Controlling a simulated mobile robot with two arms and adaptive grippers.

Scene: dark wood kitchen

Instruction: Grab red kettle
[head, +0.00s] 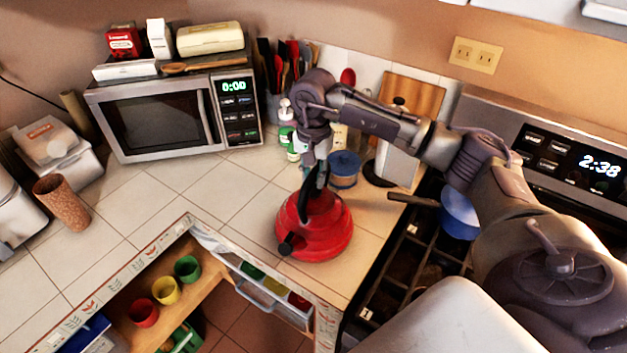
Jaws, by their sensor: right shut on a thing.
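The red kettle (330,232) stands on the white tiled counter, near the counter's inner corner edge. It has a black handle on top and a dark spout that points to the lower left. My right gripper (314,184) comes down from above and is shut on the kettle's black handle. The fingers partly hide the handle. I cannot tell whether the kettle's base is lifted off the tiles. My left gripper is not in view.
A microwave (160,120) with boxes on top stands at the back left. A blue tin (344,170) stands close behind the kettle. The stove (400,262) with a blue pan (460,214) lies to the right. Open tiles (150,195) lie left.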

